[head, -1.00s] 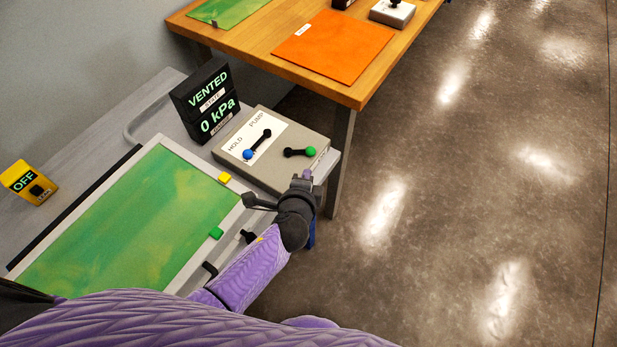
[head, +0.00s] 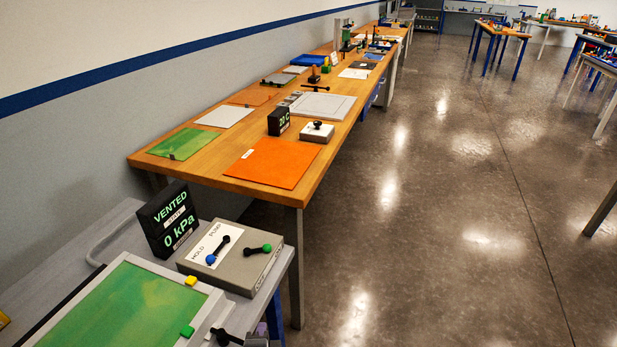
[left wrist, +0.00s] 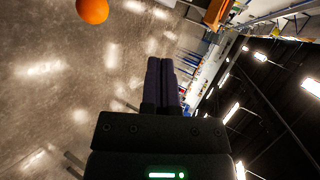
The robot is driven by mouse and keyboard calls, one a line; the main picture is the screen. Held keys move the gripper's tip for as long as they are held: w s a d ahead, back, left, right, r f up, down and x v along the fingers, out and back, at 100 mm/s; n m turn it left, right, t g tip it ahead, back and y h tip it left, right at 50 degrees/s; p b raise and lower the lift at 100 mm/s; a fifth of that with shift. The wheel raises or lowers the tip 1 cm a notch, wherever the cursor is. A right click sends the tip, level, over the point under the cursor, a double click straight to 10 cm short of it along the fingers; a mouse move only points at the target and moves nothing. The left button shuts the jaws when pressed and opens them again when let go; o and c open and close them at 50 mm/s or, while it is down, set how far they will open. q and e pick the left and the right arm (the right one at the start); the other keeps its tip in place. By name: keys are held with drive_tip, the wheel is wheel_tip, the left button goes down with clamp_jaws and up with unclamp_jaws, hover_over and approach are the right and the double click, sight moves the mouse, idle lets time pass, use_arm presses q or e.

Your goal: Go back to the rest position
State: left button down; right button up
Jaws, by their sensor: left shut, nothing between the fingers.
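My left gripper (head: 262,329) shows only as a small purple and grey piece at the bottom edge of the head view, beside the front right corner of the grey bench. In the left wrist view its two dark purple fingers (left wrist: 163,82) lie together, shut with nothing between them. My right gripper is in neither view. Near the left gripper stand the control box (head: 232,258) with a blue-knobbed and a green-knobbed lever, and the tray frame (head: 208,312) around a green sheet (head: 120,315).
A black display (head: 168,218) reads VENTED, 0 kPa. Behind is a long wooden table (head: 215,165) with an orange sheet (head: 273,163) and a 20 C display (head: 278,121). Open concrete floor (head: 430,240) lies to the right. An orange round thing (left wrist: 92,10) shows in the wrist view.

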use_arm(q)
drive_tip(key=s+a+f+n+g+b, duration=0.1)
drive_tip(key=s+a+f+n+g, duration=0.15)
drive_tip(key=s+f, duration=0.5)
drive_tip(key=s+a+f+n+g, duration=0.2)
drive_tip(key=s+f+n+g, duration=0.15)
drive_tip(key=s+f, duration=0.45)
drive_tip(key=s+a+f+n+g, duration=0.1)
drive_tip(key=s+f+n+g, duration=0.1)
drive_tip(key=s, duration=0.5)
drive_tip(key=s+a+f+n+g+b, duration=0.1)
drive_tip(key=s+a+f+n+g, duration=0.1)
drive_tip(key=s, duration=0.5)
drive_tip(key=s+a+f+n+g, duration=0.1)
drive_tip(key=s+f+n, duration=0.3)
drive_tip(key=s, duration=0.3)
drive_tip(key=shift+s+a+f+n+g, duration=0.2)
drive_tip(key=shift+f+n+g, duration=0.15)
drive_tip(key=shift+f, duration=0.35)
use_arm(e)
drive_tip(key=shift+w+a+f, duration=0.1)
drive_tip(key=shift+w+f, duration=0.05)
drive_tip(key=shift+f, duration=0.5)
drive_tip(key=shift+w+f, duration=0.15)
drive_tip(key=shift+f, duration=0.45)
